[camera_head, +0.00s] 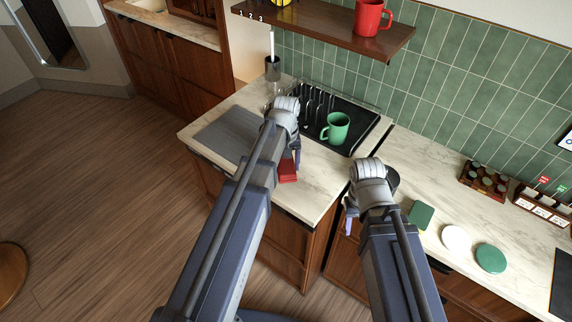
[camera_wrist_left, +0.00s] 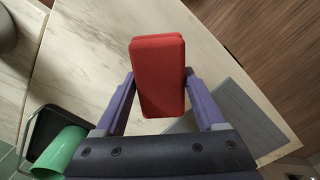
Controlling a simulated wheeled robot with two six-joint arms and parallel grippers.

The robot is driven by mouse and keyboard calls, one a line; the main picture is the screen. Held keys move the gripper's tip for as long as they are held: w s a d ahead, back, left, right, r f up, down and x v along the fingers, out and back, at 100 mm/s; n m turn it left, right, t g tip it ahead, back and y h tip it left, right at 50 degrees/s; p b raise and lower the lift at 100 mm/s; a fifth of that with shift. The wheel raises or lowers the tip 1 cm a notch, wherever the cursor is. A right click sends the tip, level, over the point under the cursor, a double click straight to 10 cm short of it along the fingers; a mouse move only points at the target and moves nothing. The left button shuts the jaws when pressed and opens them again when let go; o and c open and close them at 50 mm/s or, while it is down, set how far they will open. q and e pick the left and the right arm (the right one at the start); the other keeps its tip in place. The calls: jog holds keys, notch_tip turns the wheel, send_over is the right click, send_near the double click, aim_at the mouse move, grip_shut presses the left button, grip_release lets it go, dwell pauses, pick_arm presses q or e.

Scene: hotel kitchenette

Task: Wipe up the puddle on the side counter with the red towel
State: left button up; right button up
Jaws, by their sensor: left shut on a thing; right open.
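The red towel (camera_head: 288,171) is a folded block, partly hidden behind my left arm in the head view. In the left wrist view the towel (camera_wrist_left: 158,80) lies between the two purple fingers of my left gripper (camera_wrist_left: 160,76). My left gripper (camera_head: 293,160) is shut on it over the marble side counter (camera_head: 325,183). I cannot tell whether the towel touches the counter. I cannot make out a puddle in either view. My right gripper (camera_head: 348,222) is open and empty near the gap between the counters.
A grey ribbed mat (camera_head: 222,137) lies on the counter's left. A black dish rack (camera_head: 358,125) holds a green mug (camera_head: 336,128) at the back. A grey cup (camera_head: 272,68) stands behind. Green and white coasters (camera_head: 456,238) lie on the right counter.

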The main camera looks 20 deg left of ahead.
pick_arm(q)
jog(key=shift+r+p, duration=0.75)
jog(key=shift+r, duration=0.35)
notch_tip(320, 180, up, 3)
jog(key=p, duration=0.3)
jog(key=shift+r, duration=0.1)
jog(key=shift+d, duration=0.1)
